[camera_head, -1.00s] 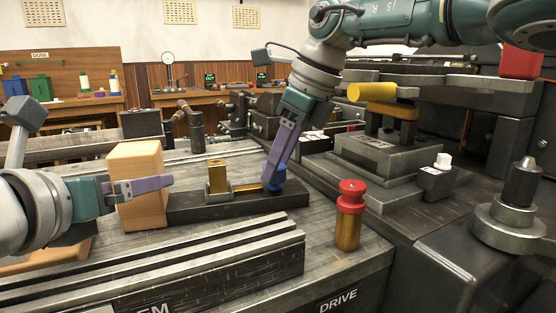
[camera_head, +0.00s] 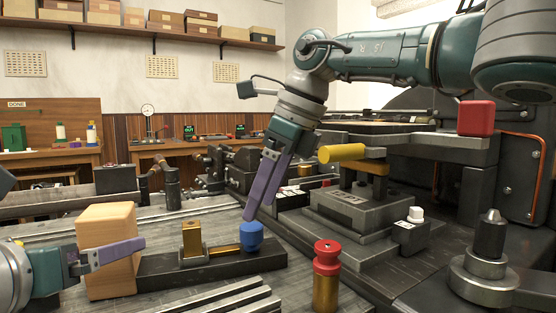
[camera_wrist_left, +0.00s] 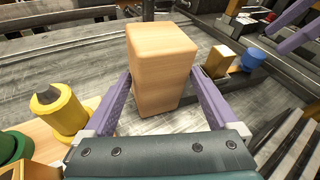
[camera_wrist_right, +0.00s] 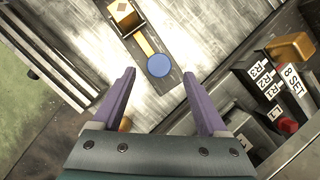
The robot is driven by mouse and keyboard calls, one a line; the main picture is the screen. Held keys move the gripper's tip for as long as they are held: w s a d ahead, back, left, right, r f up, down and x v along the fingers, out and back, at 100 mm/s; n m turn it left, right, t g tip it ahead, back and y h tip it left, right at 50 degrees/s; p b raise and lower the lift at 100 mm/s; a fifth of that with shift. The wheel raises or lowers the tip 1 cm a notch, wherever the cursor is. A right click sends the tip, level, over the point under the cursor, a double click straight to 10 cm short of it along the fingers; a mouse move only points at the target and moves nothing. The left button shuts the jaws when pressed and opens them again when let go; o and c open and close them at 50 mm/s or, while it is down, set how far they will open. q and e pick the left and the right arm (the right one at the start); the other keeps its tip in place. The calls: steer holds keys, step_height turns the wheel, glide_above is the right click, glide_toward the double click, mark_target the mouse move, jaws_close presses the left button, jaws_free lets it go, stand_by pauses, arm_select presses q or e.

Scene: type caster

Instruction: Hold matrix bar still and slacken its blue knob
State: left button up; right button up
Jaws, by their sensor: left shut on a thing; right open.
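The matrix bar (camera_head: 215,266) is a long dark bar on the grey metal bed, with a small brass block (camera_head: 192,240) on it. Its blue knob (camera_head: 251,237) stands near the right end; it also shows round in the right wrist view (camera_wrist_right: 160,65). A pale wooden block (camera_head: 108,255) stands upright at the bar's left end. My left gripper (camera_wrist_left: 160,75) is shut on this wooden block, one finger along each side. My right gripper (camera_head: 258,210) points down just above the blue knob. It is open and empty, and the knob appears between its fingertips in its wrist view.
A red-topped brass cylinder (camera_head: 326,275) stands right of the bar. A stepped grey fixture with a yellow handle (camera_head: 341,153) is behind it. A dark spindle on round metal discs (camera_head: 487,250) stands at far right. Slotted rails (camera_head: 225,300) lie in front.

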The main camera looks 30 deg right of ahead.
steer(key=v, duration=0.7)
steer(key=shift+r, duration=0.2)
arm_select(q)
steer(key=o, duration=1)
steer(key=shift+o, duration=0.2)
steer(key=shift+s, duration=0.1)
